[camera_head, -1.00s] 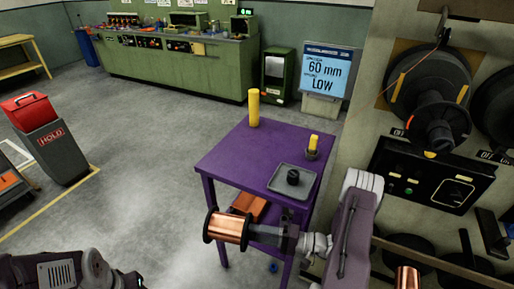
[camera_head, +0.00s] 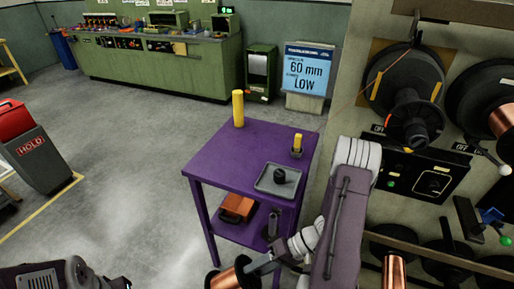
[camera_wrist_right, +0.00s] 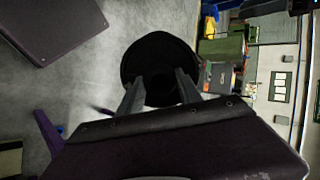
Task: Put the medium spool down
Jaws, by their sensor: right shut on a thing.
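The copper-wound spool with black flanges (camera_head: 232,276) is at the bottom edge of the head view, tilted and partly cut off by the frame. My right gripper (camera_head: 258,265) is shut on its near end. In the right wrist view the two fingers (camera_wrist_right: 160,90) close on the spool, whose round black flange (camera_wrist_right: 158,55) faces the camera. The spool is in the air in front of the purple table (camera_head: 222,160), below the tabletop. My left arm shows at the bottom left, but its gripper is out of view.
The tabletop holds a yellow cylinder (camera_head: 238,108), a small yellow piece in a dark holder (camera_head: 297,145) and a grey tray (camera_head: 264,187) with a black part. A copper-orange item (camera_head: 237,206) lies on the lower shelf. A winding machine (camera_head: 425,184) stands at right.

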